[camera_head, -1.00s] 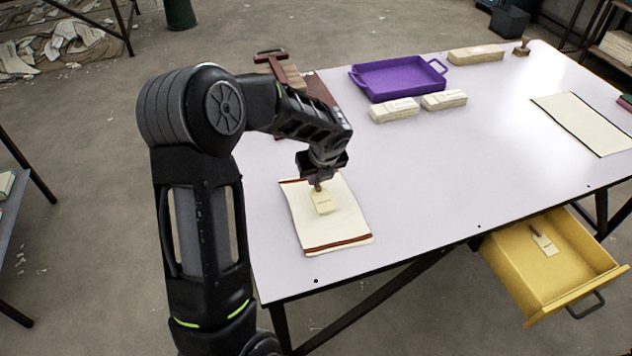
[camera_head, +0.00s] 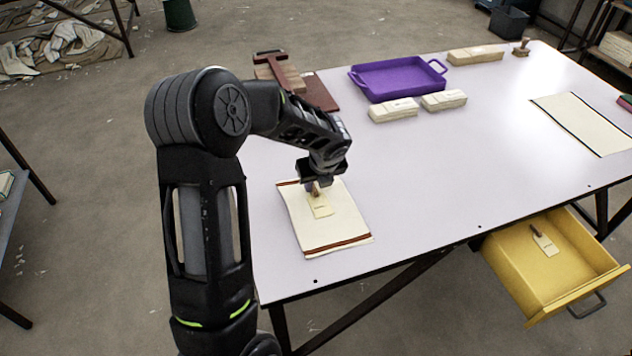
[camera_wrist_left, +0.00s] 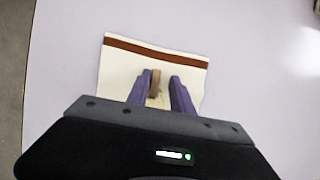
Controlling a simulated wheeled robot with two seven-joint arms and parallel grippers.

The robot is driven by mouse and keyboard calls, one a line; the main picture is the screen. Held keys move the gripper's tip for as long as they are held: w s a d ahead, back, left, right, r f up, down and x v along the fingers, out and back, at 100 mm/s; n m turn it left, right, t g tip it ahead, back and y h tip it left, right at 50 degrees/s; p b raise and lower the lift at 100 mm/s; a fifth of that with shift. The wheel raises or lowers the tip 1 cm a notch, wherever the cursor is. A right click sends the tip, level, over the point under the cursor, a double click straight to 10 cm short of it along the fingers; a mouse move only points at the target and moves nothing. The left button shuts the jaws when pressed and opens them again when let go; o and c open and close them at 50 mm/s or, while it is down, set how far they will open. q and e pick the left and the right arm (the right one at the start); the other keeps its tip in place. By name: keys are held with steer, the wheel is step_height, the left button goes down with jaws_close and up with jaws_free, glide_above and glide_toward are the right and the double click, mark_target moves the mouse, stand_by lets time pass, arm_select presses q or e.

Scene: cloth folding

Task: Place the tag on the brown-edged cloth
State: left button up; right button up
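The brown-edged cloth (camera_head: 345,226), cream with a brown stripe at each end, lies flat near the table's left end; one stripe shows in the wrist view (camera_wrist_left: 155,52). A pale tag (camera_head: 321,210) with a brown stub lies on the cloth. My left gripper (camera_head: 314,187) is low over the cloth at the tag's stub. In the wrist view its purple fingers (camera_wrist_left: 161,80) stand apart on either side of the brown stub (camera_wrist_left: 155,83), with a gap at the right finger. The gripper partly hides the tag. My right gripper is not in view.
A dark-edged cloth (camera_head: 585,124) lies at the table's right. A similar tag (camera_head: 543,241) lies in the open yellow drawer (camera_head: 520,277). A purple tray (camera_head: 400,80), pale blocks (camera_head: 393,111) and a brown-handled object (camera_head: 283,75) stand at the back. The table's middle is clear.

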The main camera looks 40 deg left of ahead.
mark_target(321, 203)
arm_select(q)
steer(key=shift+s+f, duration=0.1)
steer(key=shift+s, duration=0.1)
steer(key=shift+r, duration=0.25)
steer(key=p+v, duration=0.1)
steer(key=v, duration=1.1)
steer(key=shift+w, duration=0.2)
steer(key=shift+a, duration=0.1)
